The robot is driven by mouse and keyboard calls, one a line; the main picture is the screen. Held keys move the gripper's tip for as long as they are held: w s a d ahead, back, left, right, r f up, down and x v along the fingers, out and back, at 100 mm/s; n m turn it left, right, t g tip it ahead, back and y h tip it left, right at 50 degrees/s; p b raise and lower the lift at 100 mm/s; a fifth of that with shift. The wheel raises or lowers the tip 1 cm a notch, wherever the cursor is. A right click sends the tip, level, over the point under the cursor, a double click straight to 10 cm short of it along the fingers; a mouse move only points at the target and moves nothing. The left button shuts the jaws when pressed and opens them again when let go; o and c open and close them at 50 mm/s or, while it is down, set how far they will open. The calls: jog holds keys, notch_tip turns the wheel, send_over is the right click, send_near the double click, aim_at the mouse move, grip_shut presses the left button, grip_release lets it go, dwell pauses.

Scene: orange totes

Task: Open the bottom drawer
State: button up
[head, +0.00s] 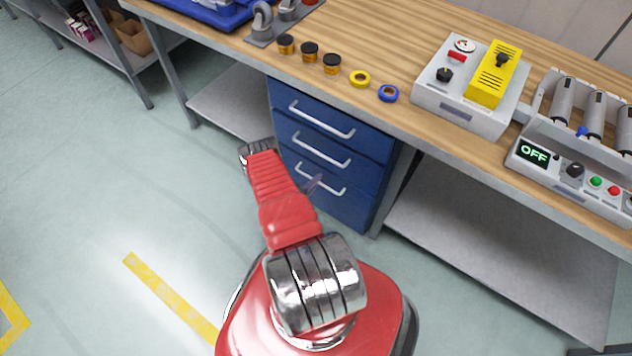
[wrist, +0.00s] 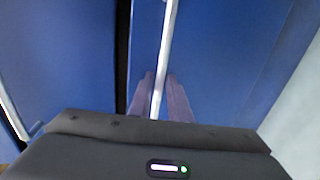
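A blue cabinet under the workbench has three stacked drawers, and all look closed in the head view. The bottom drawer (head: 336,203) has a pale bar handle (head: 328,184). My gripper (head: 314,183) is at the left part of this handle, mostly hidden behind my red arm. In the wrist view the handle (wrist: 168,35) runs up the picture between the two fingers of my gripper (wrist: 161,77). The fingers are apart, one on each side of the bar. I cannot tell whether either finger touches it. The bottom drawer front (wrist: 225,60) fills the middle right of the wrist view.
The middle drawer (head: 335,160) and top drawer (head: 335,120) have similar handles. Another handle (wrist: 12,125) shows at the left of the wrist view. A grey lower shelf (head: 480,245) stands right of the cabinet. The floor (head: 150,200) left of my arm is clear.

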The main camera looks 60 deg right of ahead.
jog(key=shift+d, duration=0.1)
jog(key=shift+c, duration=0.3)
grip_shut()
